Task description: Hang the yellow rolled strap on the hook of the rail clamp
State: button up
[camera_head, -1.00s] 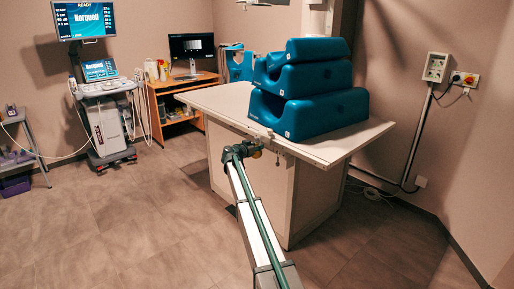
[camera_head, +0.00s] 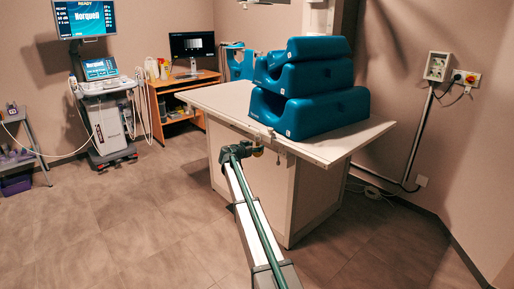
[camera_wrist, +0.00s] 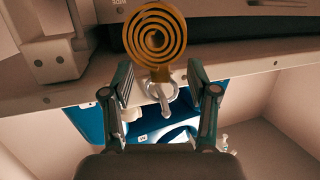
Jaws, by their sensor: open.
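The yellow rolled strap (camera_wrist: 155,38) shows as a flat spiral at the top middle of the wrist view. Its narrow end meets the pale metal hook (camera_wrist: 161,92), and it appears to hang there; the exact contact is unclear. In the camera_head view the strap (camera_head: 258,150) is a small yellow patch by the table's near edge. My gripper (camera_wrist: 160,88) is open, its fingers apart on either side of the hook and the strap's narrow end. It also shows small and dark in the camera_head view (camera_head: 241,151). The rail clamp's body is hard to make out.
The white table (camera_head: 210,98) bears a stack of blue cushions (camera_head: 318,113). An ultrasound cart (camera_head: 106,125) and a wooden desk (camera_head: 172,85) stand at the back left. The floor (camera_head: 125,225) left of the table is clear.

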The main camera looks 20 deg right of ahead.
jog(key=v, duration=1)
jog(key=s+a+f+n+g+y+p, duration=0.1)
jog(key=s+a+f+n+g+y, duration=0.25)
jog(key=s+f, duration=0.9)
jog(key=s+a+f+n+g+y+p, duration=0.25)
jog(key=s+a+f, duration=0.25)
jog(key=s+f, duration=0.75)
jog(key=s+a+f+n+g+y+p, duration=0.1)
jog(key=s+a+f+n+g+y, duration=0.2)
jog(key=s+f, duration=0.95)
jog(key=s+a+f+n+g+y+p, duration=0.1)
jog(key=s+a+g+p, duration=0.1)
jog(key=s, duration=1.2)
jog(key=s+a+f+g+y+p, duration=0.1)
jog(key=s+a, duration=0.4)
jog(key=s, duration=0.9)
jog(key=s+a+f+n+g+y+p, duration=0.1)
jog(key=s+a+f+g+y+p, duration=0.1)
jog(key=s, duration=1.2)
jog(key=shift+s+a+n+g+p, duration=0.3)
jog(key=shift+a+g+p, duration=0.3)
jog(key=shift+a, duration=0.3)
